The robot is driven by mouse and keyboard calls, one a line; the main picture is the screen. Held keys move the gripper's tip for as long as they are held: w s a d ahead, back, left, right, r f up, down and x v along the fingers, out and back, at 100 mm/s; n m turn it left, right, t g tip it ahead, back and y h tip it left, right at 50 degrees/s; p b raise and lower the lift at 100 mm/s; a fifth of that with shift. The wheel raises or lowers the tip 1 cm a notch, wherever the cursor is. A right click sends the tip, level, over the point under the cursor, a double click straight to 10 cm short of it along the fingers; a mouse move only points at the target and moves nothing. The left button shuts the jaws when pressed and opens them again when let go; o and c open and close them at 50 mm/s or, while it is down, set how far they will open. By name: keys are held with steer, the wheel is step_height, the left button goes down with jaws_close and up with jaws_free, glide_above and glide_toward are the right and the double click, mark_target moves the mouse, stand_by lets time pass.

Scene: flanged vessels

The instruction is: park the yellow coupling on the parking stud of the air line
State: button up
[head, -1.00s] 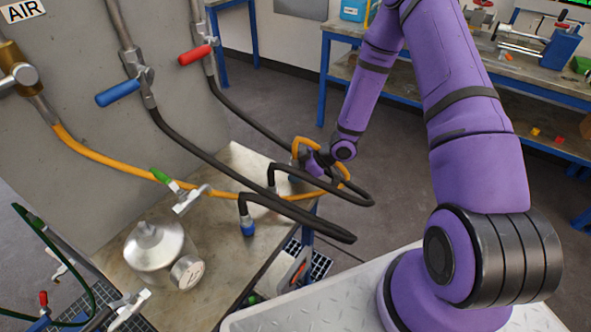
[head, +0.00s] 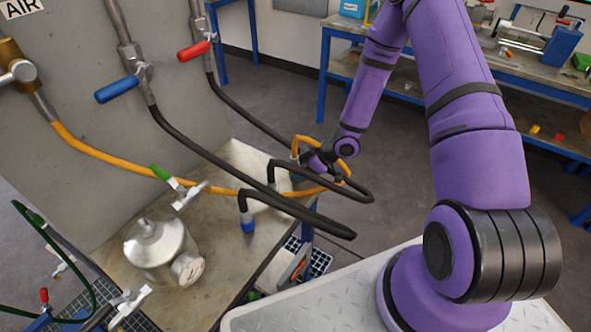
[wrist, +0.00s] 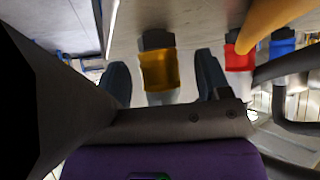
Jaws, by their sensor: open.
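The yellow coupling (wrist: 158,72) shows in the wrist view, with a dark collar above it and a pale part below. My gripper (wrist: 163,82) is open, with one dark finger on each side of the coupling and visible gaps between. In the head view my gripper (head: 313,163) is by the far end of the bench, partly behind hoses, and the coupling cannot be made out there. The air line's yellow hose (head: 95,155) runs from a brass valve (head: 18,75) under the AIR sign (head: 20,9) and loops around near my gripper. I cannot make out the parking stud.
A red coupling (wrist: 239,58) and a blue coupling (wrist: 283,46) stand to the right of the yellow one. Black hoses (head: 205,153) cross in front of my gripper. A metal vessel with a gauge (head: 160,247) stands on the bench (head: 115,258). Floor beyond is clear.

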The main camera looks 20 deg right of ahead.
steer(key=v, duration=0.9)
steer(key=shift+d+r, duration=0.25)
